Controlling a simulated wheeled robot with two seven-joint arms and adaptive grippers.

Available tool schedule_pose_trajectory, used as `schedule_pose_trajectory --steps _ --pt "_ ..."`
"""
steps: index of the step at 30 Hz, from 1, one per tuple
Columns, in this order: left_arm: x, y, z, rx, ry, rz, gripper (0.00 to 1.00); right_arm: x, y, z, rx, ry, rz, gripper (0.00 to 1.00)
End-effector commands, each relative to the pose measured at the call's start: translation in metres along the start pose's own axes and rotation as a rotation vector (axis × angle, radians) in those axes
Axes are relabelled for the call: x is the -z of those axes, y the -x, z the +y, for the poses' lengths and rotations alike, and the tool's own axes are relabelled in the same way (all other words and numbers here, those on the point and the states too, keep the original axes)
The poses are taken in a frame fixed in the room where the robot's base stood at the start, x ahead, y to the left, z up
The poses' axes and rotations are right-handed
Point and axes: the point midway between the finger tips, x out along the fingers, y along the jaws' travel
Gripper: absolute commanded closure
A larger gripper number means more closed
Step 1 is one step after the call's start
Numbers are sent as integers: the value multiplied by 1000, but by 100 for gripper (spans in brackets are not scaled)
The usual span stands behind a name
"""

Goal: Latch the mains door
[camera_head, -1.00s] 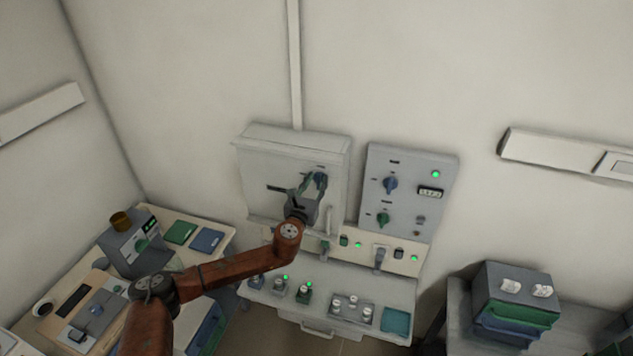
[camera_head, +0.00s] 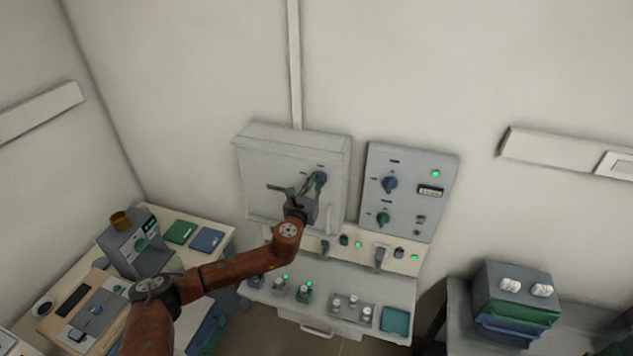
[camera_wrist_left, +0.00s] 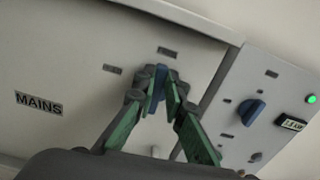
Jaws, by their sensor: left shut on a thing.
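The mains door (camera_head: 262,165) is the grey front of a wall cabinet and looks closed or nearly so. In the left wrist view it carries a MAINS label (camera_wrist_left: 39,104) and a blue latch knob (camera_wrist_left: 160,73) near its right edge. The knob (camera_head: 320,176) also shows in the head view. My left gripper (camera_head: 315,184) reaches up to it from below. In the left wrist view its green fingers (camera_wrist_left: 162,95) are shut on the knob, one on each side, covering part of it. My right gripper is in neither view.
A control panel (camera_head: 408,215) with a blue and a green knob stands close to the right of the cabinet. Below is a sloping console (camera_head: 290,308) with switches and green lights. A bench with a device (camera_head: 125,250) is at the left, stacked trays (camera_head: 515,310) at the right.

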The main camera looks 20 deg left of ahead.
Motion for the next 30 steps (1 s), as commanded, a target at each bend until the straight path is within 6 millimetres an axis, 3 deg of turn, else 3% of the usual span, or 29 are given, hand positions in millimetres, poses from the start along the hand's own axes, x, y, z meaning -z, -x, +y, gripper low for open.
schedule_pose_trajectory --steps 30 --pt "10 0 16 -2 905 0 100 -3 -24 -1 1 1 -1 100"
